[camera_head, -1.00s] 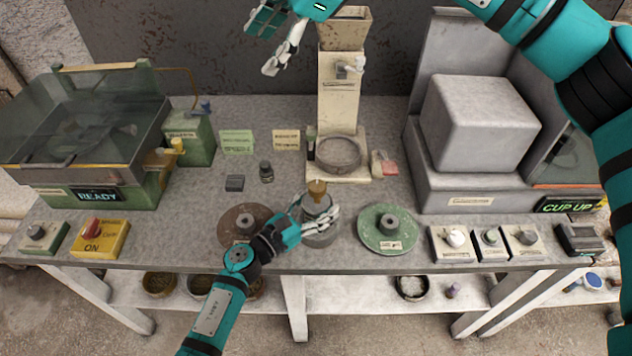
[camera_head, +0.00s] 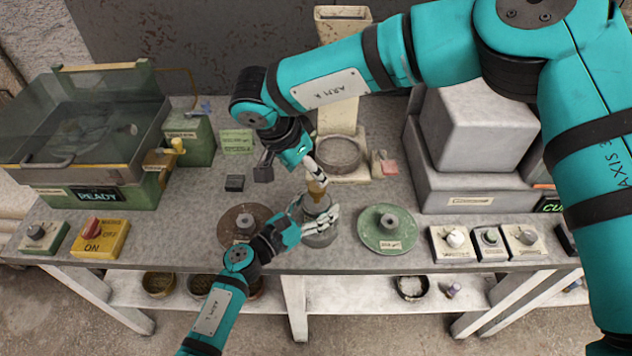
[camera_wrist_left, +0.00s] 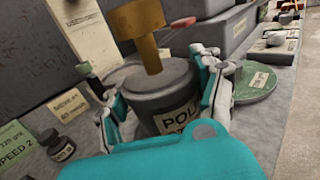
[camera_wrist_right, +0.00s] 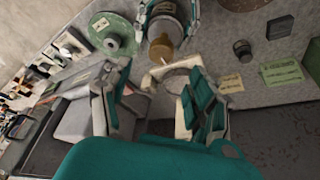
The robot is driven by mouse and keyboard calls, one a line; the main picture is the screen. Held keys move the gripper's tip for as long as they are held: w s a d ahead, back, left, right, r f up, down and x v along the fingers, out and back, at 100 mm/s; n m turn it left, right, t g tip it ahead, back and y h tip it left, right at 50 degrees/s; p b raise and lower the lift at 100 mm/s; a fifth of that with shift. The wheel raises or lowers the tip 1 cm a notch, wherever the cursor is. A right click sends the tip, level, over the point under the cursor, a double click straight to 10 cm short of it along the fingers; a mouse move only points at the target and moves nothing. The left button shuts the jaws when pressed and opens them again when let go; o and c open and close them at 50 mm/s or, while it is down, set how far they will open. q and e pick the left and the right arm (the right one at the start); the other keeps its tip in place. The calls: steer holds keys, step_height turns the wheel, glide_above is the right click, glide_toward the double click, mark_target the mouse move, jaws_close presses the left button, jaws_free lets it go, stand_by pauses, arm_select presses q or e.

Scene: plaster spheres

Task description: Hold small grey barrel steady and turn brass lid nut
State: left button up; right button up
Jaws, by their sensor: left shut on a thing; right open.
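The small grey barrel (camera_head: 320,238) stands upright near the table's front edge, between a brown disc and a green disc. Its brass lid nut (camera_head: 317,188) rises from the lid and also shows in the left wrist view (camera_wrist_left: 140,22). My left gripper (camera_head: 314,216) is shut around the barrel's side, a finger on either side in the left wrist view. My right gripper (camera_head: 313,170) is open just above and behind the nut. In the right wrist view the nut (camera_wrist_right: 161,50) lies ahead of the spread fingers (camera_wrist_right: 160,95); no contact is clear.
The green disc (camera_head: 372,236) lies right of the barrel and the brown disc (camera_head: 230,232) left of it. A cream column with a round pan (camera_head: 362,172) stands behind. Switch boxes (camera_head: 455,242) line the front right. My right arm crosses above the table.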

mark_target(316, 186)
steer(key=x, duration=0.7)
steer(key=shift+f, duration=0.2)
arm_select(q)
steer(key=shift+d, duration=0.1)
arm_select(e)
steer(key=c, duration=1.1)
steer(key=shift+c, duration=0.2)
